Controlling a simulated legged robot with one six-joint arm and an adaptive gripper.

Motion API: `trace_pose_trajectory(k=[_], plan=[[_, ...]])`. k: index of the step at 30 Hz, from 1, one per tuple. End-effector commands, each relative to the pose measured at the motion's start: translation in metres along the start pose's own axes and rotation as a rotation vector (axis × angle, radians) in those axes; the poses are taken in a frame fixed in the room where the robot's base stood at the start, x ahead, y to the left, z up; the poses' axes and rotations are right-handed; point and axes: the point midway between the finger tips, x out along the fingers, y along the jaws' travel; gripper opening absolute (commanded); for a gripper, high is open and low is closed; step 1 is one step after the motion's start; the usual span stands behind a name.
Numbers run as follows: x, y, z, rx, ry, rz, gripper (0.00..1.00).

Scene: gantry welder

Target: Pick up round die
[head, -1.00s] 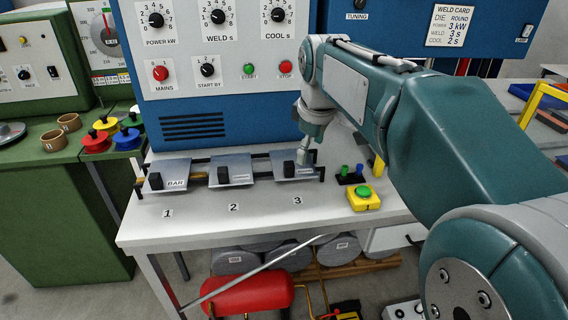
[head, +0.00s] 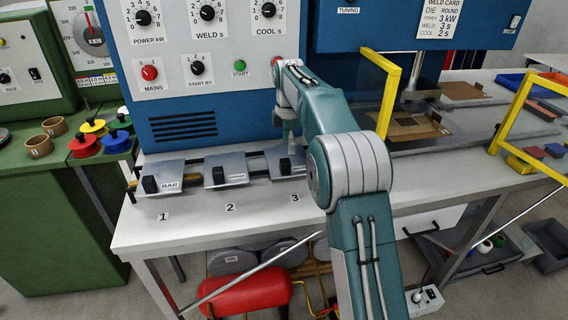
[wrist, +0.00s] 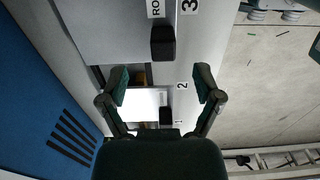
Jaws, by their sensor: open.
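The die at place 3 (head: 281,163) is a grey plate with a black knob, at the right end of the row on the bench. In the wrist view its knob (wrist: 163,43) shows beside a partly cut-off label starting "RO". My gripper (wrist: 162,88) is open and empty, its two dark fingers apart. The knob of die 3 lies above the fingertips in the wrist picture, not between them. In the head view the end of my arm is over die 3, and its fingers are hard to make out.
The BAR die (head: 162,178) is at place 1 and another die (head: 228,171) at place 2. The blue welder cabinet (head: 195,100) rises close behind. A yellow frame (head: 390,90) stands to the right. The bench front (head: 200,225) is clear.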

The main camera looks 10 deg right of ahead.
Motion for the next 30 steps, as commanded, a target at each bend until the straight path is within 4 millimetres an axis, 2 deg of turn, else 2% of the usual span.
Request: trace_pose_trajectory(k=[3,8,16,19,26,27,29,30], plan=[[0.017,0.000,0.002,0.003,0.001,-0.001,0.83],[0.029,-0.001,-0.001,0.002,-0.001,0.000,0.83],[0.068,-0.003,-0.006,0.003,-0.001,-0.001,0.83],[0.075,-0.003,-0.006,0.003,-0.001,0.000,0.83],[0.076,-0.002,-0.005,0.004,0.000,0.002,0.83],[0.076,-0.002,-0.005,0.004,0.000,0.002,0.65],[0.076,-0.002,-0.005,0.004,-0.001,0.002,0.38],[0.076,-0.002,-0.006,0.004,-0.001,0.002,0.20]])
